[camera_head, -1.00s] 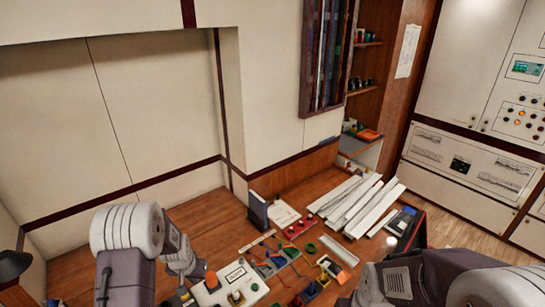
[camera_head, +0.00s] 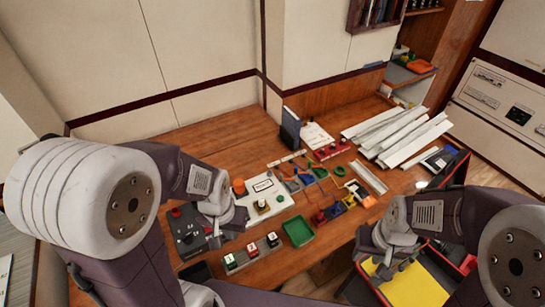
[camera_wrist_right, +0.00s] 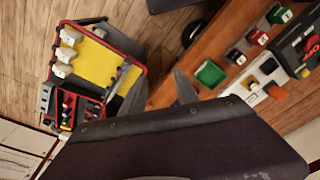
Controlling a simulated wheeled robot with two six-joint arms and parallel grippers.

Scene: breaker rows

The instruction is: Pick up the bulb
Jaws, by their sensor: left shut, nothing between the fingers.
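In the right wrist view several white rounded pieces (camera_wrist_right: 65,55) sit along the case's edge; I cannot tell whether one is a bulb. My right gripper (camera_head: 388,262) hangs over the yellow-floored case (camera_head: 415,285); its fingers (camera_wrist_right: 160,92) are apart and empty in the wrist view. My left gripper (camera_head: 226,226) is shut and empty above the bench, by the white control box (camera_head: 265,190).
The wooden bench (camera_head: 215,145) holds a green tray (camera_head: 298,231), numbered breakers (camera_head: 252,250), a black box with a red knob (camera_head: 183,225) and white trunking strips (camera_head: 400,135). A dark upright binder (camera_head: 290,128) stands at the back. The bench's back left is clear.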

